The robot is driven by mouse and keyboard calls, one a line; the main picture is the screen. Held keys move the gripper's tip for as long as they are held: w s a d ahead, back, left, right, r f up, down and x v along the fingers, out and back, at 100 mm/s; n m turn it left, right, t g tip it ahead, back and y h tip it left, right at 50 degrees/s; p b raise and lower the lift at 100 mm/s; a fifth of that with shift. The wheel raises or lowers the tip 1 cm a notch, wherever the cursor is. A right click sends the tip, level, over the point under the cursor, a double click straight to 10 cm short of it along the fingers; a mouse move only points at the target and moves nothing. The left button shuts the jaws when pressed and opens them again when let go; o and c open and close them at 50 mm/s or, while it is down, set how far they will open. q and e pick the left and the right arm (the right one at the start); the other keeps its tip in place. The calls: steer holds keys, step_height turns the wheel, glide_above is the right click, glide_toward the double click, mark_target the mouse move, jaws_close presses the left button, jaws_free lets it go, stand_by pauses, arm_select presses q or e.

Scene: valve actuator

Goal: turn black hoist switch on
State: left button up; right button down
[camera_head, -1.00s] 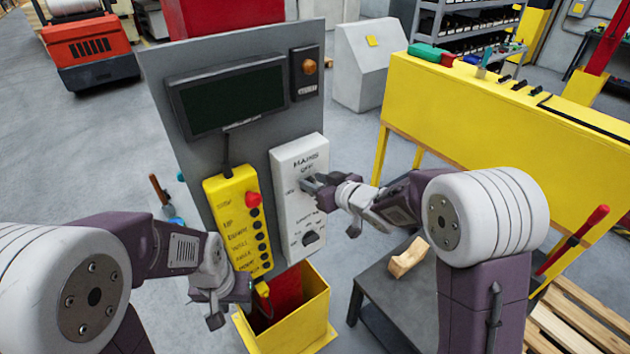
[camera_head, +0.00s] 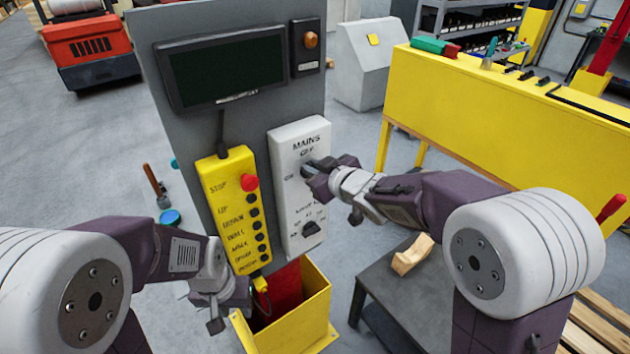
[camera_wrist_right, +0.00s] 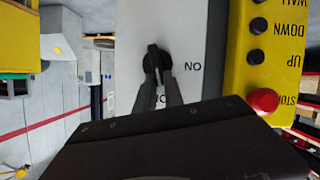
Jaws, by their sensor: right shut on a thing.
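A white switch box (camera_head: 299,185) on the grey panel carries the word MAINS at its top. Its upper black rotary knob shows in the right wrist view (camera_wrist_right: 155,66), with the ON mark beside it. My right gripper (camera_head: 308,168) is shut on this upper knob, its two fingers gripping it from either side, and it largely hides the knob in the head view. A lower black knob (camera_head: 311,228) sits on the same box; its lettering is too small to read. My left gripper (camera_head: 210,312) hangs low at left, away from the box; its jaws are unclear.
A yellow pendant (camera_head: 232,208) with a red stop button hangs left of the box. A yellow bin (camera_head: 318,298) stands below. A dark table (camera_head: 428,295) with a wooden piece is at right. A yellow bench (camera_head: 480,115) stands behind.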

steer(key=f+n+t+h+b, duration=0.1)
steer(key=n+b, duration=0.2)
steer(key=b, duration=0.7)
steer(key=s+a+f+n+t+b, duration=0.1)
steer(key=n+t+b, duration=0.1)
steer(key=b, duration=0.8)
steer(key=a+f+n+t+h+b, duration=0.1)
steer(key=n+b, duration=0.3)
steer(key=b, duration=0.7)
steer(key=shift+s+f+t+h, duration=0.1)
steer(key=shift+s+t+h, duration=0.1)
steer(key=shift+t+h, duration=0.1)
steer(key=shift+n+t+b, duration=0.5)
steer(key=shift+n+b, duration=0.5)
steer(key=shift+b, duration=0.25)
steer(key=c, duration=1.4)
jaws_free()
steer(key=shift+c, duration=0.2)
steer(key=b, duration=0.2)
glide_toward(302, 174)
steer(key=shift+v, duration=1.05)
